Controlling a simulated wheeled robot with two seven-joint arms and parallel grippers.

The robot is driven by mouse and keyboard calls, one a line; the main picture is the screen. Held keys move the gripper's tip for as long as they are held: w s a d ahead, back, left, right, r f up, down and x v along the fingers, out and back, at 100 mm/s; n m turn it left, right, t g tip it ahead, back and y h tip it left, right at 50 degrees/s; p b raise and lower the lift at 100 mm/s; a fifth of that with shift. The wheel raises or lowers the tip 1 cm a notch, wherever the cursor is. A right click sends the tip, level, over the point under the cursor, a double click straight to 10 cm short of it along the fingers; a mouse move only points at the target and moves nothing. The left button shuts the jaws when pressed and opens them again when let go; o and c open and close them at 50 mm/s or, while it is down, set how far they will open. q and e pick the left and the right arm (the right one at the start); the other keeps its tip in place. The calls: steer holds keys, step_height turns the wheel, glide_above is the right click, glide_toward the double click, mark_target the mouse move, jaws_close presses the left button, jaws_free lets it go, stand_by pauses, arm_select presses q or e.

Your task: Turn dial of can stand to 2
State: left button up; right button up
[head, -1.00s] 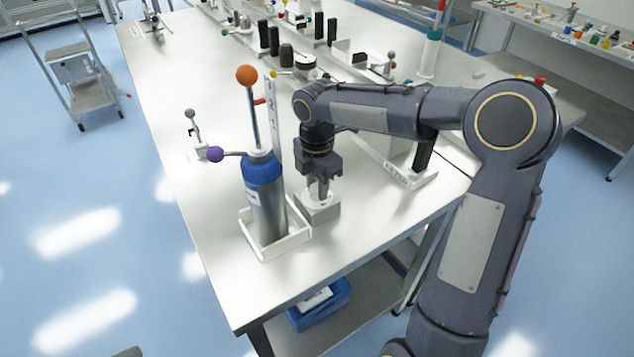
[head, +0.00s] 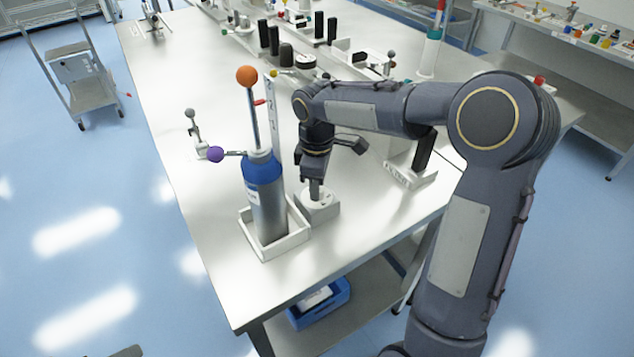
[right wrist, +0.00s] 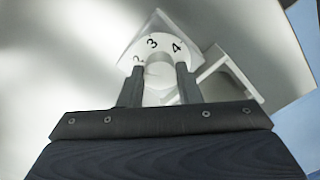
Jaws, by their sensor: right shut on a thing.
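The can stand is a white tray (head: 277,247) near the table's front corner, with a grey can with a blue top (head: 266,200) standing upright in it. Its dial (head: 318,203) is a round white disc on a small white base beside the can. In the right wrist view the dial (right wrist: 157,49) shows the numbers 3 and 4 and part of a 2. My right gripper (head: 315,188) points down at the dial and is shut on its knob (right wrist: 160,72), with one finger on each side.
A purple ball on a rod (head: 215,154) and an orange ball on a rod (head: 247,76) stick out from the can's top. A white block with a black handle (head: 412,175) stands to the right.

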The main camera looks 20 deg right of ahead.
steer(key=shift+m, duration=0.6)
steer(key=o, duration=1)
steer(key=shift+c, duration=0.2)
step_height(320, 180, up, 8)
steer(key=shift+f, duration=0.1)
